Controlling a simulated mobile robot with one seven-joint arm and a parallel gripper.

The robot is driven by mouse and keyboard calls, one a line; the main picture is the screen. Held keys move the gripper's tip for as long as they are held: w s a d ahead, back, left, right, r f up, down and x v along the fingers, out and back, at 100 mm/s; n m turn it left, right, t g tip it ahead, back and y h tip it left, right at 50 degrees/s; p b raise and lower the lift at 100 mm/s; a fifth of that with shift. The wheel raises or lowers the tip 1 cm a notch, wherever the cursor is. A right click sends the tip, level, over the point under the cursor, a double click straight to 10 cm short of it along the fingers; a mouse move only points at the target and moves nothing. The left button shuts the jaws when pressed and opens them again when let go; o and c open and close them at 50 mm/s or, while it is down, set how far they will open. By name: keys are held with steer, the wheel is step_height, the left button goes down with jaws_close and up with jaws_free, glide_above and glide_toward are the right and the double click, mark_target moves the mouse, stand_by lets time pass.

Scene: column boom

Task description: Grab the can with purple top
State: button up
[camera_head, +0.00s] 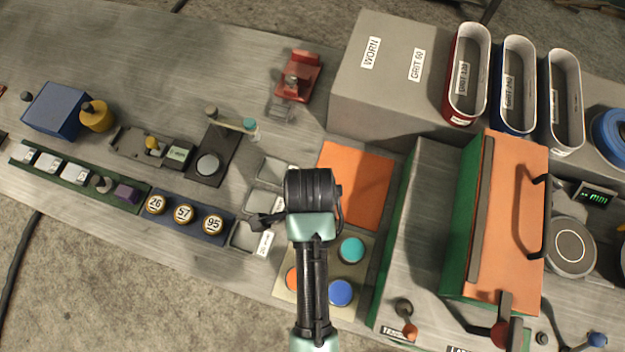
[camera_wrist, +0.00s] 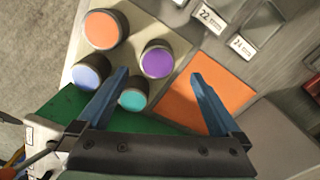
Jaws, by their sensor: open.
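The can with the purple top (camera_wrist: 157,59) stands upright in the wrist view, between and just beyond the tips of my open, empty gripper (camera_wrist: 158,77). Around it are cans with an orange top (camera_wrist: 102,30), a light blue top (camera_wrist: 89,72) and a teal top (camera_wrist: 133,98); the left finger overlaps the area between the blue and teal ones. In the head view my arm hides the purple top, while the teal can (camera_head: 351,250), the blue can (camera_head: 340,292) and part of the orange can (camera_head: 293,279) show on a beige plate (camera_head: 376,254).
An orange mat (camera_head: 368,186) lies beside the cans, under the right finger in the wrist view. A green and grey machine (camera_head: 421,210) rises to the right of the cans. Small labelled trays (camera_head: 247,238) and a rack of numbered knobs (camera_head: 184,213) lie left. A large grey block (camera_head: 390,105) stands behind.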

step_height(320, 180, down, 3)
steer(key=shift+r, duration=0.2)
steer(key=shift+s+d+f+p, duration=0.1)
steer(key=shift+f+p, duration=0.2)
steer(key=shift+f, duration=1.15)
steer(key=shift+s+d+f+p, duration=0.1)
steer(key=shift+f+p, duration=0.2)
steer(key=shift+f, duration=1.1)
steer(key=shift+r, duration=0.1)
steer(key=c, duration=1.6)
